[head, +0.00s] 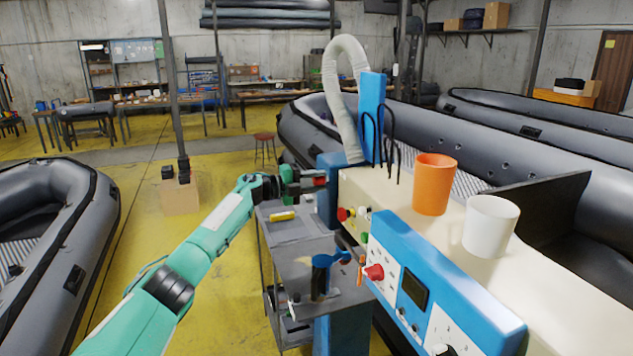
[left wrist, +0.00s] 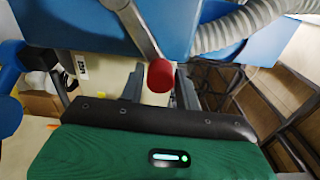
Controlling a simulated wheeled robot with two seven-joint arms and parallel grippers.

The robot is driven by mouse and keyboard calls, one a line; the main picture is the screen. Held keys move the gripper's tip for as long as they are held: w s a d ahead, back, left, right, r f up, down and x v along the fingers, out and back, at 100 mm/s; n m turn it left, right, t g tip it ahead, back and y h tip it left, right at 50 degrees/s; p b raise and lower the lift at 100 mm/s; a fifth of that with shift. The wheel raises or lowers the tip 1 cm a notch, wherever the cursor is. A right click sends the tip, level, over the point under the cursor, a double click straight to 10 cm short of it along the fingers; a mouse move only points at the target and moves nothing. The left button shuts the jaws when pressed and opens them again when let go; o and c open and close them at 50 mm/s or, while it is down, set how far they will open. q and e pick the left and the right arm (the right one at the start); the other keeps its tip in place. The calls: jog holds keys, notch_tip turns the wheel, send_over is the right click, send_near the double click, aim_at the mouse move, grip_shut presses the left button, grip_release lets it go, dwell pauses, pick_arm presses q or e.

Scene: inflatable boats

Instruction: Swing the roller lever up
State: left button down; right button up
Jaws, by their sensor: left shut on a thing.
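The roller lever (left wrist: 138,30) is a grey metal bar with a red knob (left wrist: 160,75) at its end, against a blue housing in the left wrist view. In the left wrist view the bar runs from the top edge down to the knob. My left gripper (left wrist: 160,88) has its two dark fingers on either side of the red knob and is shut on it. In the head view my left gripper (head: 318,181) is at the far left end of the cream machine (head: 455,235), beside its blue post. The lever is mostly hidden there. My right gripper is not in view.
An orange cup (head: 434,185) and a white cup (head: 490,226) stand on the machine. A blue control panel (head: 412,286) faces me. A ribbed hose (head: 333,80) arches above. Grey inflatable boats (head: 60,230) flank the yellow floor.

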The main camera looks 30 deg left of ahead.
pick_arm(q)
jog(key=shift+a+r, duration=0.35)
jog(key=shift+r, duration=0.25)
jog(key=c, duration=1.2)
grip_release()
jog(key=shift+o, duration=0.3)
jog(key=shift+w+f, duration=0.15)
jog(key=shift+f, duration=0.05)
jog(key=shift+f, duration=0.1)
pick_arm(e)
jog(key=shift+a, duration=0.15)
pick_arm(q)
jog(key=shift+f, duration=0.2)
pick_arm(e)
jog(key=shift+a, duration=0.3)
pick_arm(q)
jog(key=shift+s+a+f, duration=0.1)
jog(key=shift+s+a, duration=0.1)
jog(key=shift+a, duration=0.1)
jog(key=b+v, duration=0.6)
jog(key=v, duration=0.7)
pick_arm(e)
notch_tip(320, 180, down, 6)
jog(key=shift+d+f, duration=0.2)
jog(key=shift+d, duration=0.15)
